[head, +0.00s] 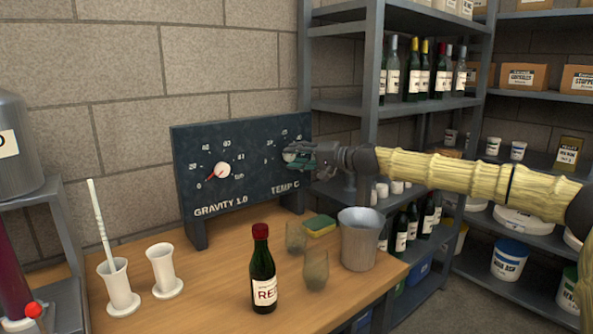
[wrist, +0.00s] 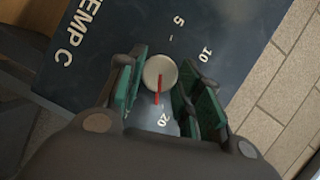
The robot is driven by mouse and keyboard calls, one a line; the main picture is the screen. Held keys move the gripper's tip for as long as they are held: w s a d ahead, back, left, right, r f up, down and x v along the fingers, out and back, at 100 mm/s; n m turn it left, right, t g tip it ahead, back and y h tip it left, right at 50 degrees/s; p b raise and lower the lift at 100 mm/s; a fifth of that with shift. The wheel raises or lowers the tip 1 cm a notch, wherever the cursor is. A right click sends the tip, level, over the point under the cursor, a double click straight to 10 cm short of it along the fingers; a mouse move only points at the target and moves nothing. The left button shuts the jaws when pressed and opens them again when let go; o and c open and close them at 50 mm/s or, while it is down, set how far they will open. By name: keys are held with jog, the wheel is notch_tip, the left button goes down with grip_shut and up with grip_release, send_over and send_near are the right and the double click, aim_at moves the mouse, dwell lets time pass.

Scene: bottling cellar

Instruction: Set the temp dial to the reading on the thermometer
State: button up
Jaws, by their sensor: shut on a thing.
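The temp dial (wrist: 151,68) is a round white knob with a red pointer, on the dark panel (head: 183,165) above "TEMP C". In the wrist view its pointer lies toward the 20 mark. The 5 and 10 marks also show; the scale between 10 and 20 is hidden by a finger. My gripper (wrist: 160,88) is shut on the knob, a green pad on each side. In the head view my gripper (head: 292,157) covers most of this dial. A white ribbed stick (head: 99,215) stands in a white cup; I cannot tell whether it is the thermometer, and no reading is legible.
The gravity dial (head: 222,170) is on the panel's left. On the wooden bench (head: 215,275) stand a red-capped bottle (head: 262,268), two glasses, a sponge (head: 319,225), a metal bucket (head: 358,245) and white cups (head: 163,272). Shelves with bottles are at right.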

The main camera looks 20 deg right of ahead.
jog(key=m+b, duration=0.2)
jog(key=b, duration=0.2)
jog(key=f+m+t+y+b, duration=0.1)
jog(key=m+b, duration=0.1)
jog(key=b, duration=0.2)
jog(key=shift+f+m, duration=0.2)
jog(key=shift+m, duration=0.1)
jog(key=m+b, duration=0.1)
jog(key=t+b, duration=0.1)
jog(key=b, duration=0.1)
jog(key=shift+a+r+m+y, duration=0.1)
jog(key=shift+r+m+y, duration=0.1)
jog(key=shift+m+y, duration=0.2)
jog(key=shift+r+m+b, duration=0.3)
jog(key=shift+b, duration=0.15)
jog(key=shift+w, duration=0.1)
jog(key=o, duration=1)
jog(key=shift+w+a+f, duration=0.1)
jog(key=shift+w, duration=0.05)
jog(key=shift+o, duration=0.2)
jog(key=shift+d, duration=0.2)
